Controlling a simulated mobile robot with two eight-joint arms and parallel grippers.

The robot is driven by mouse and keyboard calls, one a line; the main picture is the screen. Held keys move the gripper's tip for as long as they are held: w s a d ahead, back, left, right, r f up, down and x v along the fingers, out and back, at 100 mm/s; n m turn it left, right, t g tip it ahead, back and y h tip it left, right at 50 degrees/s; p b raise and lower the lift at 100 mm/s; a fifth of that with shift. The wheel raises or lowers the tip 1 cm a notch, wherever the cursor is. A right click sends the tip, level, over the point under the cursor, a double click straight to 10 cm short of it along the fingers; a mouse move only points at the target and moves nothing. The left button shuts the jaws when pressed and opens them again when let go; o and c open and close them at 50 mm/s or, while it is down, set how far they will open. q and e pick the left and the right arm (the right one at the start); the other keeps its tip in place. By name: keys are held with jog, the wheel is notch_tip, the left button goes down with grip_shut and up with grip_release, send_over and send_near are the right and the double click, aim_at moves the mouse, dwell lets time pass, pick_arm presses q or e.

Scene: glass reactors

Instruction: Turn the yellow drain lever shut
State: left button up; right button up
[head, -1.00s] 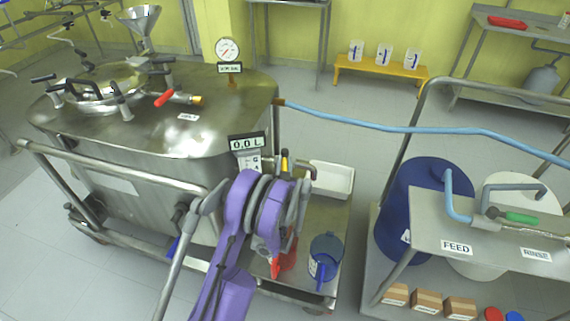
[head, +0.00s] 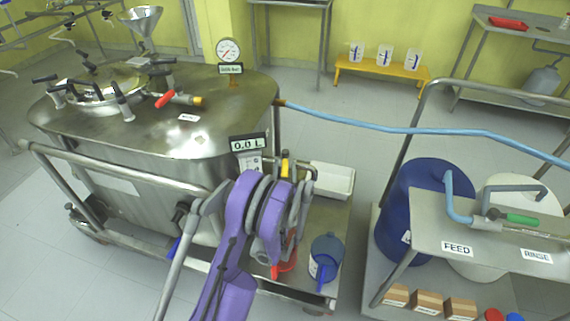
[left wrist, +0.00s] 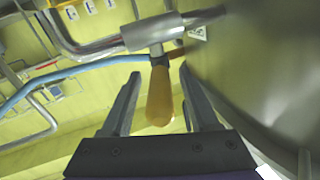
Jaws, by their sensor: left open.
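The yellow drain lever (head: 285,165) is on the metal drain pipe at the right side of the steel reactor (head: 160,135). In the left wrist view the lever (left wrist: 160,95) hangs from the valve, across its pipe (left wrist: 165,32). My left gripper (left wrist: 157,90) is open, with one finger on each side of the lever. A gap shows on both sides of the lever, so the fingers do not grip it. In the head view my purple left arm hides much of the area below the valve, and the fingertips are hard to make out. My right gripper is not in view.
A display (head: 248,143) reads 0.0 L beside the valve. The metal handrail (head: 110,170) runs along the reactor's front. A blue hose (head: 400,129) crosses rightward.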

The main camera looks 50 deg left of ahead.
pick_arm(q)
jog(key=v, duration=0.9)
jog(key=shift+c, duration=0.2)
